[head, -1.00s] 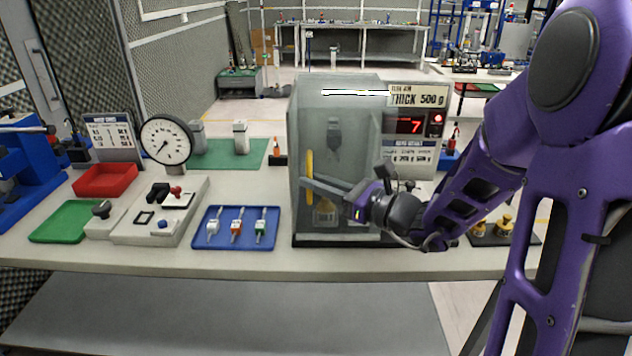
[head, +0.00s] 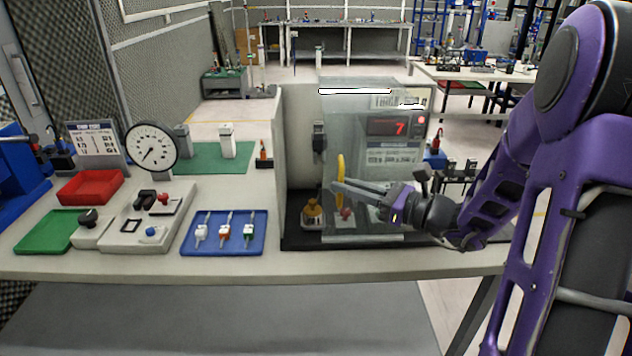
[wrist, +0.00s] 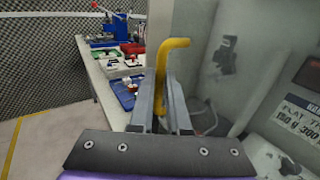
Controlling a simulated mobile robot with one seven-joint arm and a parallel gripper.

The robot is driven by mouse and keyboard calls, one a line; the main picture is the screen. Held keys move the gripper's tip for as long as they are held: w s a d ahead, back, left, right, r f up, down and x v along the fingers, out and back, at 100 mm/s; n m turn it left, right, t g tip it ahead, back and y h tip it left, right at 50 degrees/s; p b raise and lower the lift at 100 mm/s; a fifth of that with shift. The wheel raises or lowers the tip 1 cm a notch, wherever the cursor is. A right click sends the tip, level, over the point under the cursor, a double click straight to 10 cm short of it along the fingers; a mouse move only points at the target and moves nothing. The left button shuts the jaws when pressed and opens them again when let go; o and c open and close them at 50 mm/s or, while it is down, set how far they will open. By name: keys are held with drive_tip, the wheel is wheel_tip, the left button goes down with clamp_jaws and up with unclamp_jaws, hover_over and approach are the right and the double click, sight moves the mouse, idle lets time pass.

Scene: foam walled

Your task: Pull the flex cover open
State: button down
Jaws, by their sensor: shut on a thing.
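The flex cover (head: 365,220) is a clear, smoky panel on the front of a grey test cabinet (head: 297,130). It stands swung out to the right, and the left part of the cabinet is uncovered. Its yellow handle (head: 340,175) is upright on the panel's left edge and also shows in the wrist view (wrist: 172,52). My gripper (head: 338,188) is shut on the handle, with its fingers level from the right. In the wrist view my gripper's fingers (wrist: 167,100) lie on both sides of the handle; its lower part is partly hidden.
Inside the cabinet are a dark clamp (head: 319,140) and a brass weight (head: 312,210). A red display (head: 387,127) shows through the panel. Left on the bench are a blue tray (head: 224,250), a control box (head: 150,220) and a dial gauge (head: 150,148).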

drive_tip(key=d+p, duration=0.1)
drive_tip(key=d, duration=0.8)
drive_tip(key=shift+s+d, duration=0.2)
drive_tip(key=shift+d, duration=0.1)
drive_tip(key=c, duration=0.9)
unclamp_jaws()
drive_tip(key=v, duration=1.7)
drive_tip(key=shift+d, duration=0.2)
drive_tip(key=shift+a, duration=0.1)
